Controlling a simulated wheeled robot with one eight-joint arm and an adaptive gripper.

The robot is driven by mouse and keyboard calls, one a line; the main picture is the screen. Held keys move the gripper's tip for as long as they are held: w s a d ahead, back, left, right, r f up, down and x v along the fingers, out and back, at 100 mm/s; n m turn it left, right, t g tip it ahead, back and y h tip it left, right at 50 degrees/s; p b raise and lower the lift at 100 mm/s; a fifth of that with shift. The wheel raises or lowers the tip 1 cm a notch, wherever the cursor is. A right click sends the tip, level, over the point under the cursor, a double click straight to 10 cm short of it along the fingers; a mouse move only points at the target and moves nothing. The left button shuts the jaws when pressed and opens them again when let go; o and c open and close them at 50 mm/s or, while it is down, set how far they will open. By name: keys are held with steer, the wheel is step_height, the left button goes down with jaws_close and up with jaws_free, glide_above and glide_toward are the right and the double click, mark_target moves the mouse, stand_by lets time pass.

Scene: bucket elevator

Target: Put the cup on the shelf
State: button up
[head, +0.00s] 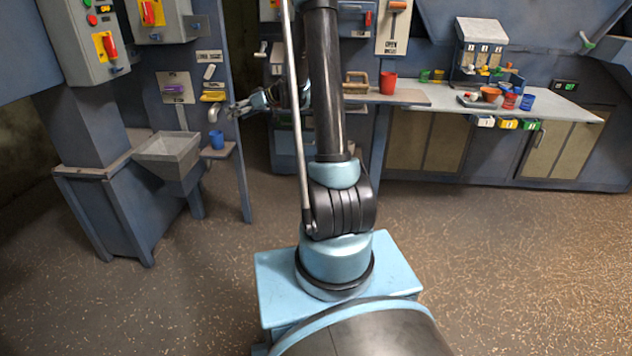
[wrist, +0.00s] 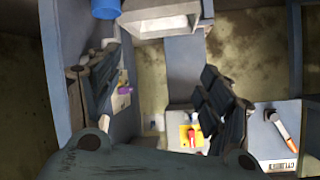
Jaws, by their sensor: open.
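A blue cup (head: 217,139) stands upright on a small ledge (head: 226,151) under a spout, right of the grey hopper. In the wrist view, the blue cup (wrist: 106,8) shows at the top edge, partly cut off. My gripper (head: 237,108) is just above and to the right of this cup, apart from it. In the wrist view, the fingers of my gripper (wrist: 155,95) are wide apart with nothing between them. Which cup and shelf the task means is not clear.
The grey hopper (head: 170,150) stands left of the blue cup. A wall panel with a purple switch (head: 173,88) is above it. The right counter (head: 570,108) holds a tray (head: 478,100) and several small cups. The floor (head: 480,240) at right is clear.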

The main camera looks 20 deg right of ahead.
steer(key=s+d+r+m+g+h, duration=0.1)
steer(key=s+d+r+h, duration=0.15)
steer(key=s, duration=0.55)
steer(key=s+d+r+m+h, duration=0.1)
steer(key=s+d+m, duration=0.15)
steer(key=s, duration=0.55)
steer(key=s+d+r+g+h, duration=0.1)
steer(key=s+d+h, duration=0.15)
steer(key=s, duration=0.65)
steer(key=s+d+f+m+h, duration=0.2)
steer(key=s+d+f, duration=0.2)
steer(key=s, duration=0.8)
steer(key=s+d+f+m+g+h, duration=0.1)
steer(key=s+d+f+m+h, duration=0.2)
steer(key=s+d, duration=0.4)
steer(key=s+f, duration=0.1)
steer(key=s, duration=0.3)
steer(key=shift+s+d+f, duration=0.25)
steer(key=shift+s+d, duration=0.15)
steer(key=shift+w+f, duration=0.2)
steer(key=shift+w, duration=0.2)
steer(key=shift+o, duration=0.6)
